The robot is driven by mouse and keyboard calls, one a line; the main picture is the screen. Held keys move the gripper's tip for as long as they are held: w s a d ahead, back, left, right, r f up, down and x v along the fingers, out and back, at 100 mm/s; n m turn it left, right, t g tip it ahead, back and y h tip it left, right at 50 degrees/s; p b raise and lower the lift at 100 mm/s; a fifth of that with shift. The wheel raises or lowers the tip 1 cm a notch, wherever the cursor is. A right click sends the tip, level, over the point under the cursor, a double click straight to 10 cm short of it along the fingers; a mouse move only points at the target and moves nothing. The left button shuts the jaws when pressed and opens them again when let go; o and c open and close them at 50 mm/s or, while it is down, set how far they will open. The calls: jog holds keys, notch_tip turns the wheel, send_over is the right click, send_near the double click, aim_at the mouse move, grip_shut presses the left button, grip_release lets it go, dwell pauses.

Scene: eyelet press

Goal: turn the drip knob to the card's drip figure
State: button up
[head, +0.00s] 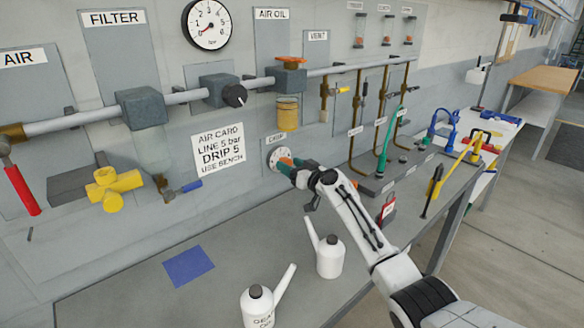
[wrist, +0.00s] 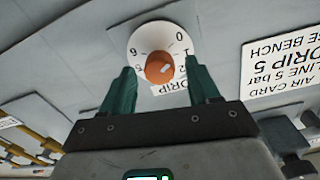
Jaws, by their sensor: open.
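The drip knob (wrist: 160,67) is orange and sits on a round white dial (wrist: 150,38) with numbers around its rim. The dial also shows on the wall in the head view (head: 273,156). A pale mark on the knob points right in the wrist view, roughly toward the 1 and 2; its exact reading is unclear. The 5 and 6 are on the left there. My gripper (wrist: 160,75) is open, its green fingers on either side of the knob, with visible gaps. In the head view my gripper (head: 290,167) is at the dial. The card (head: 219,148) reads "DRIP 5".
Two white oil cans (head: 330,257) (head: 258,306) stand on the bench below my arm. A blue pad (head: 189,266) lies to their left. The yellow oil bowl (head: 287,110) hangs above the dial. Upright brass pipes (head: 356,130) stand to the right.

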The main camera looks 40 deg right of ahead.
jog(key=shift+c, duration=0.2)
jog(key=c, duration=1)
